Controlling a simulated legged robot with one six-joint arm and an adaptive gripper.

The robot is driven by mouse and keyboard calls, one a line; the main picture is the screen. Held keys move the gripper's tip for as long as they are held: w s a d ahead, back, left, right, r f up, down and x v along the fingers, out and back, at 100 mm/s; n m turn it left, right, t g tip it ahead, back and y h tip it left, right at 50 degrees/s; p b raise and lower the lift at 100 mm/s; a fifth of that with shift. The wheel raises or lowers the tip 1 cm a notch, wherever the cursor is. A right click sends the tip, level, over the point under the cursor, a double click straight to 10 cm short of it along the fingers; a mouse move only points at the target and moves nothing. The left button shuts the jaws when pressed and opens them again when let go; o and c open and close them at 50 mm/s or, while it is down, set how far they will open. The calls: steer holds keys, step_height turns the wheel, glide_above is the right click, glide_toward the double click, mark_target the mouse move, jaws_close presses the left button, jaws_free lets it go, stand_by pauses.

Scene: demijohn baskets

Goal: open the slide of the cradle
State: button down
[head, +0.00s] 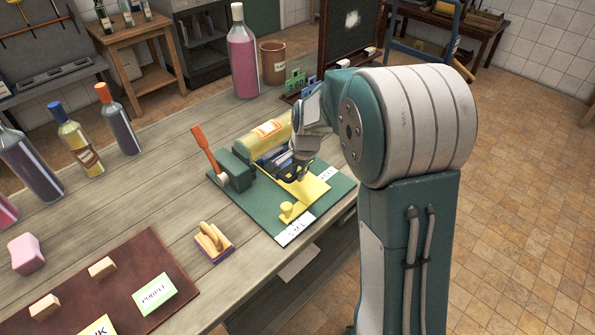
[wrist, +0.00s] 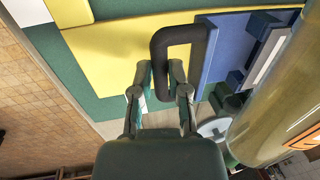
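The cradle stands on a green board (head: 262,212) on the bench, with a yellow bottle (head: 262,138) lying in it. The blue slide (wrist: 220,55) with its black loop handle (wrist: 183,32) shows in the wrist view, beside a yellow plate (wrist: 110,60). In the head view my gripper (head: 298,165) is at the cradle's near right side and hides much of the slide. In the wrist view my gripper (wrist: 162,78) has one finger outside and one inside the loop, closed about its left bar. The bottle (wrist: 275,110) is close at the right.
A red lever (head: 205,150) rises from a green block at the cradle's left end. A yellow knob (head: 290,210) and letter labels (head: 296,230) are at the board's front. A tall pink bottle (head: 243,60) stands behind.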

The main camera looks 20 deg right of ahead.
steer(key=s+d, duration=0.2)
steer(key=s, duration=0.2)
steer(key=s+d, duration=0.2)
steer(key=s, duration=0.1)
steer(key=s+d, duration=0.2)
steer(key=s, duration=0.2)
steer(key=shift+s+d, duration=0.25)
steer(key=shift+s, duration=0.1)
steer(key=c, duration=0.6)
jaws_free()
steer(key=shift+c, duration=0.2)
step_height(320, 180, up, 12)
steer(key=s+d, duration=0.1)
steer(key=s, duration=0.1)
steer(key=shift+f, duration=0.15)
